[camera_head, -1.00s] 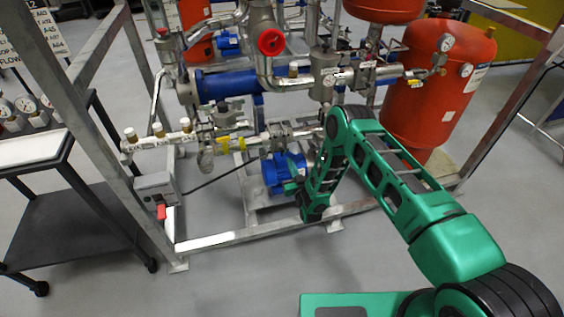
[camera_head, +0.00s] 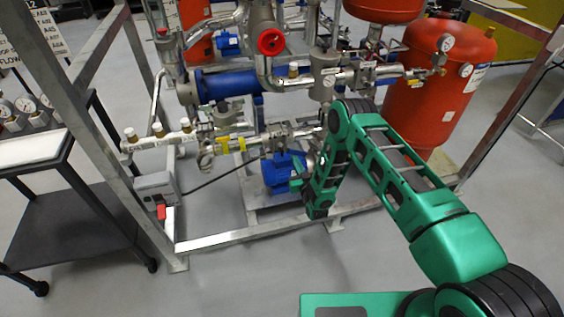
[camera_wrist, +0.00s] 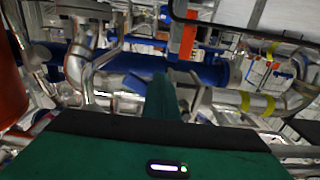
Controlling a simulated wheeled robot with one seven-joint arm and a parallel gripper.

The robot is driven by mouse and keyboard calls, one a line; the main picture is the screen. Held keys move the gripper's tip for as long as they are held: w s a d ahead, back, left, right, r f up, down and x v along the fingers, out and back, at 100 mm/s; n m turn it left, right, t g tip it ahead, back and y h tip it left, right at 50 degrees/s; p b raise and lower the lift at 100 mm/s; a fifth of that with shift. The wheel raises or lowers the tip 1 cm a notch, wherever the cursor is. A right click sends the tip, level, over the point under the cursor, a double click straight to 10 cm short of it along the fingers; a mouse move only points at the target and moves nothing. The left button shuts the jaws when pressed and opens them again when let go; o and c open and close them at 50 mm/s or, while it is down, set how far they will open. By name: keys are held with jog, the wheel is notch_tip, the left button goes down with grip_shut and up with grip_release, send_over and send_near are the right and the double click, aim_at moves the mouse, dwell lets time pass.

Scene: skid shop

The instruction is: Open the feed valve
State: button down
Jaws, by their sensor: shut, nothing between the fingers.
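No label marks the feed valve clearly, so I cannot tell which fitting it is. A red round handwheel (camera_head: 271,41) sits on the upper pipe of the skid. Yellow-marked fittings (camera_head: 226,144) sit on the lower pipe, and yellow bands (camera_wrist: 246,101) show on a pipe at the right in the wrist view. My gripper (camera_wrist: 161,84) is shut and empty, pointing toward the pipework in the wrist view. In the head view it is mostly hidden by my arm, in front of the lower pipes near the blue pump (camera_head: 280,172). I see no contact with a valve.
A steel frame surrounds the skid, with a low front rail (camera_head: 235,238). A red tank (camera_head: 430,100) stands on the right, close to my arm. A grey box with a red switch (camera_head: 161,211) hangs at the front left. A black cart (camera_head: 75,225) stands left. The front floor is clear.

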aim_at(299, 153)
jog(key=shift+w+d+r, duration=0.25)
jog(key=shift+d+r, duration=0.55)
jog(key=shift+r, duration=0.4)
jog(key=shift+d+r, duration=0.1)
jog(key=shift+r, duration=0.15)
jog(key=shift+s+d+f, duration=0.2)
jog(key=shift+s+f, duration=0.2)
jog(key=shift+s, duration=0.1)
jog(key=shift+s+d+f, duration=0.15)
jog(key=shift+s+f, duration=0.2)
jog(key=shift+s, duration=0.15)
jog(key=v, duration=0.8)
jog(key=shift+w+r, duration=0.1)
